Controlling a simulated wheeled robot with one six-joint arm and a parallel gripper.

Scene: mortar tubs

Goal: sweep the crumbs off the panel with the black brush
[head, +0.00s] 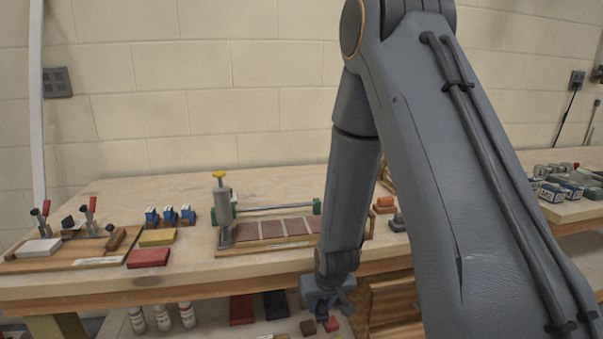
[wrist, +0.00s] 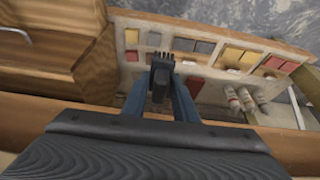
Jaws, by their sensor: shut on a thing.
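My gripper (head: 328,300) hangs in front of the workbench's front edge, low beside the wooden drawers. In the wrist view my gripper (wrist: 160,86) has its blue fingers closed on the black brush (wrist: 161,68), whose bristles point away from the palm. The brush cannot be made out in the head view. A wooden board with several reddish-brown tiles (head: 273,229) lies on the bench, under a rail with green ends; it may be the panel. My gripper is below and in front of it. No crumbs can be made out at this size.
Below the bench, a lower shelf holds white bottles (head: 163,318), a red block (head: 242,310) and a dark block (head: 277,305). A clamp board (head: 65,250), a red block (head: 148,257) and a yellow block (head: 157,237) are on the bench's left. My arm hides part of the bench's right.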

